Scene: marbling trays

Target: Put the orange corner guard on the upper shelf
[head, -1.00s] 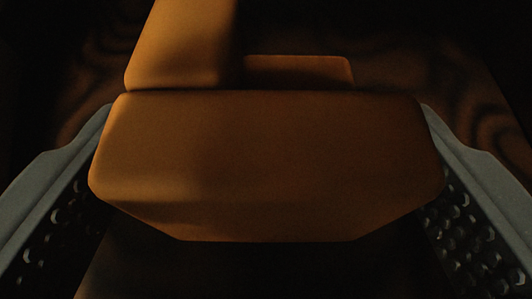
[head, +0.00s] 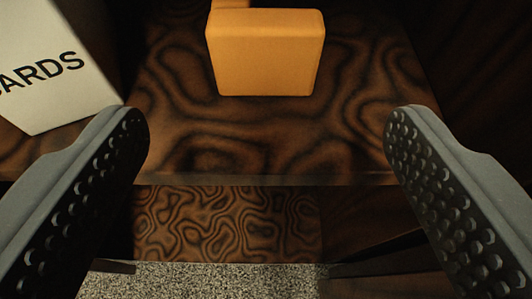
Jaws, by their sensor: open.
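The orange corner guard (head: 265,55) stands on the dark, swirl-grained upper shelf (head: 270,130), towards the back of the visible part. A further orange piece of it shows at the top edge of the picture, partly cut off. My gripper (head: 266,140) is open and empty, its two grey studded fingers wide apart at the left and right. The corner guard lies beyond the fingertips, between their lines, and touches neither finger.
A white box with black lettering ending in "ARDS" (head: 55,70) stands at the left on the shelf, close to the left finger. Below the shelf's front edge a lower swirl-grained surface (head: 225,225) and speckled floor (head: 220,281) show. Dark side panels flank the shelf.

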